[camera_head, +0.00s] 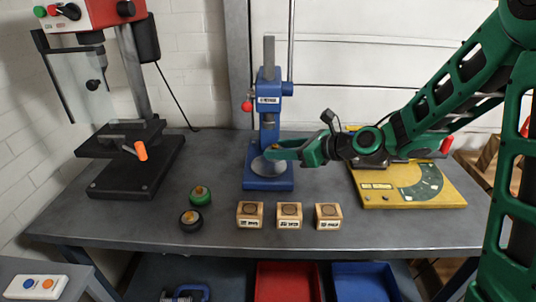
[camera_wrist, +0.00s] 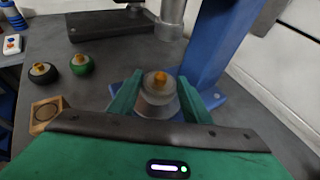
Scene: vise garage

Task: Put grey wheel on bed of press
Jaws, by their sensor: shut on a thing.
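The blue press (camera_head: 268,110) stands at the middle back of the bench, with its round grey bed (camera_head: 262,166) low on the blue base. My gripper (camera_head: 277,151) reaches in from the right, over the bed and under the ram. In the wrist view my gripper (camera_wrist: 160,92) has its green fingers on both sides of the grey wheel (camera_wrist: 152,80), which has a brass knob on top. The fingers are shut on it. In the head view the wheel is mostly hidden by the fingers. I cannot tell whether it touches the bed.
A green wheel (camera_head: 200,195) and a black wheel (camera_head: 190,220) lie at front left. Three labelled wooden blocks (camera_head: 289,214) stand along the front. A drill press (camera_head: 125,150) is at left, a yellow board (camera_head: 405,186) at right. Red and blue bins sit below.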

